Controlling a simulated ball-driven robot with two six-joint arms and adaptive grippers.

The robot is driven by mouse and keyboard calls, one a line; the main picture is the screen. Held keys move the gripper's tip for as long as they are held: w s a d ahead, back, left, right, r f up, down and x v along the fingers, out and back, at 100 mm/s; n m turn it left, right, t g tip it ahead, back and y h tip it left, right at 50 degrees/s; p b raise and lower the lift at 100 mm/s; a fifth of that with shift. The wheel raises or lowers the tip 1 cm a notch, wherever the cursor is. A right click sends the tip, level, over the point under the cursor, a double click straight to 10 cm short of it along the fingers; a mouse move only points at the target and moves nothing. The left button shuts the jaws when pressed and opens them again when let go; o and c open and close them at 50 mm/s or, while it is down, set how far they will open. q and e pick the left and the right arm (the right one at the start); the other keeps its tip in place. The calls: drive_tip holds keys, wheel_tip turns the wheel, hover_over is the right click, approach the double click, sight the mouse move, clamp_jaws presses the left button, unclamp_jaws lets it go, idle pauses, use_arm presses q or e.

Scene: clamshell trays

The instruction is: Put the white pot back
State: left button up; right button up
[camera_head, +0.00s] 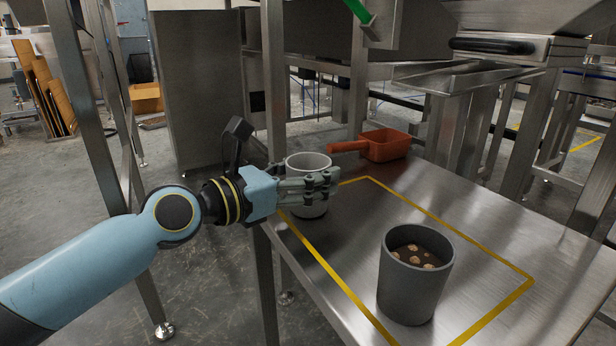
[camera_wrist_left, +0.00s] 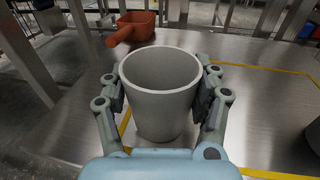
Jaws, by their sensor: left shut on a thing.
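The white pot (camera_head: 308,163) is an empty, light grey-white tapered cup at the far left of the steel table. My left gripper (camera_head: 310,183) is shut on it, with fingers around its sides. In the left wrist view the pot (camera_wrist_left: 160,90) stands upright between the two fingers (camera_wrist_left: 163,100), its open rim facing up. Whether its base touches the table is hard to tell. My right gripper is not in view.
A dark grey pot (camera_head: 408,285) with brown contents and pale lumps stands inside the yellow taped outline (camera_head: 500,265) on the steel table (camera_head: 470,215). An orange-red scoop (camera_head: 385,146) lies behind the white pot. The table's middle is clear.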

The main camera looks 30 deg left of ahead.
use_arm(q)
drive_tip(key=shift+f, duration=0.15)
drive_tip(key=o, duration=1.1)
drive_tip(key=shift+c, duration=0.2)
